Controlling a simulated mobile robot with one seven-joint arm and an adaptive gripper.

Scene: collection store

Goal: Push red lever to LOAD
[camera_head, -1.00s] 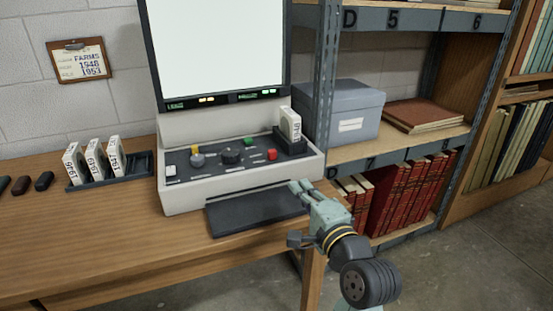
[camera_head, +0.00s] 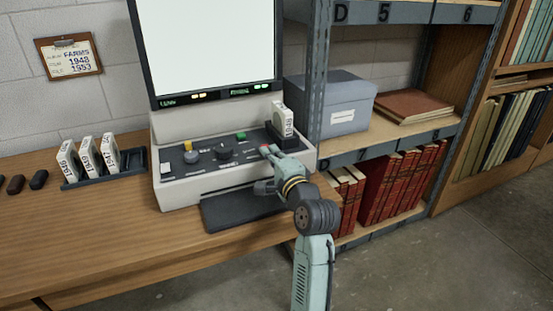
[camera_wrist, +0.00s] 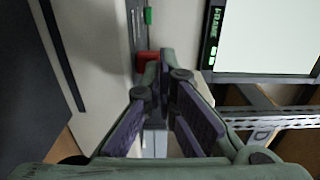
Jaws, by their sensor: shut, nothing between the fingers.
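The microfilm reader (camera_head: 185,193) stands on the wooden desk with its dark control panel facing me. My gripper (camera_head: 266,150) is shut and empty at the right part of the panel, over the red lever. In the head view the gripper hides most of the red lever. In the wrist view the red lever (camera_wrist: 147,61) shows as a red block just beside the tips of my gripper (camera_wrist: 165,60). I cannot tell whether they touch. No LOAD label is readable.
A box labelled 1948 (camera_head: 283,120) stands in a dark holder right of the gripper. A green control (camera_head: 240,135), black knob (camera_head: 224,152) and yellow-topped lever (camera_head: 189,150) lie to the left. The metal shelf post (camera_head: 317,90) is close on the right.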

